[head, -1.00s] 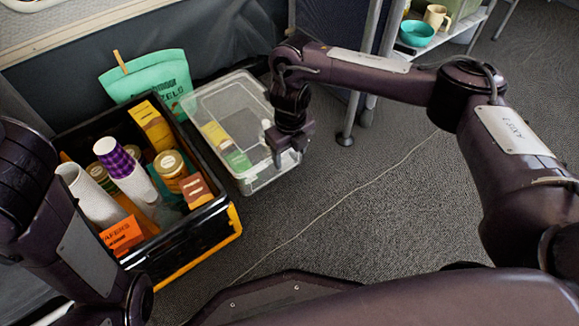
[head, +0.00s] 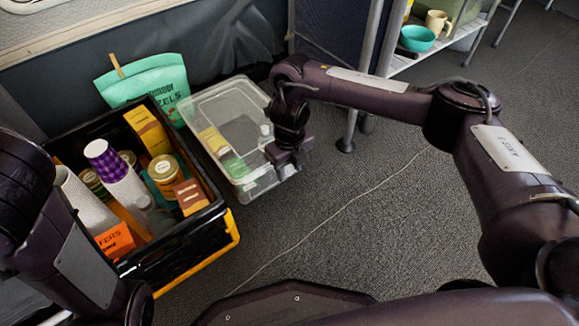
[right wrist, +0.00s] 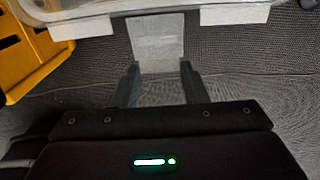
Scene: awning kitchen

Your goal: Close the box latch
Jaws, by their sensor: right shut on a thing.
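A clear plastic box (head: 225,105) with its lid down stands on the floor right of a black crate. It holds a few yellow and green items. In the right wrist view, the pale latch flap (right wrist: 157,42) at the box's near edge sticks out toward me between two white edge tabs. My right gripper (head: 286,160) is at the box's near right edge. Its fingers (right wrist: 158,76) are shut on the flap, one on each side.
The black and yellow crate (head: 228,238) with cups, jars and packets stands close to the box's left. A teal bag (head: 140,85) is behind it. A shelf leg (head: 350,130) stands right of the box. Carpet floor (head: 350,200) in front is clear.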

